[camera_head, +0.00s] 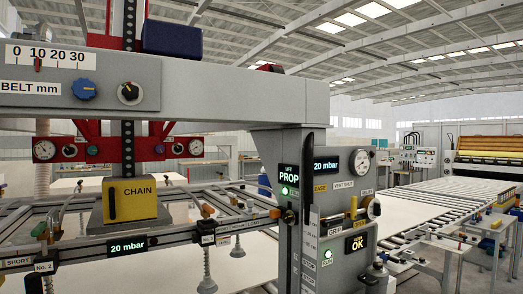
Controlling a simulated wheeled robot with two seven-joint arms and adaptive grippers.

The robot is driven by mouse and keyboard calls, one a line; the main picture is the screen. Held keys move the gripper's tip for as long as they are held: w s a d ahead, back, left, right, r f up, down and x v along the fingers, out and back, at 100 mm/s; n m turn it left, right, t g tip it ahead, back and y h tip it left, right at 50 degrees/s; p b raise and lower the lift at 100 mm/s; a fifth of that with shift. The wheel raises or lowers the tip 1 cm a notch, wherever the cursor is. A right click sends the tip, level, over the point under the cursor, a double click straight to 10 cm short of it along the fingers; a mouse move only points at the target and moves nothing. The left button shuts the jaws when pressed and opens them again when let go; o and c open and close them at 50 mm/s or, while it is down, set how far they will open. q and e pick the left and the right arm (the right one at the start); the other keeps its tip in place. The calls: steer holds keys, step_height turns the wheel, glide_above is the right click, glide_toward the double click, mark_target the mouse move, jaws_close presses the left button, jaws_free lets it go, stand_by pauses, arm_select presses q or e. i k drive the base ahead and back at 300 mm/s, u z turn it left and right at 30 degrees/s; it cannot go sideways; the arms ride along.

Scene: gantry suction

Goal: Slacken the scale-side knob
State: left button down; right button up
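A blue lobed knob (85,89) sits on the grey panel of the gantry beam at the upper left, just right of and below a white scale (50,56) marked 0 10 20 30. A red pointer (38,64) stands near the 10 on the scale. A label reading BELT mm (31,88) is left of the blue knob. Whether the blue knob is tight or loose cannot be told. Neither of my grippers shows.
The grey gantry beam (215,90) crosses the upper left. A control post (340,265) with gauges, knobs and displays stands at the centre. Below the beam are a yellow CHAIN block (130,200) and a suction frame. A roller conveyor (440,205) runs off at the right.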

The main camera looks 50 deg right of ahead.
mark_target(178, 149)
steer(key=z, duration=0.8)
steer(key=i, duration=0.4)
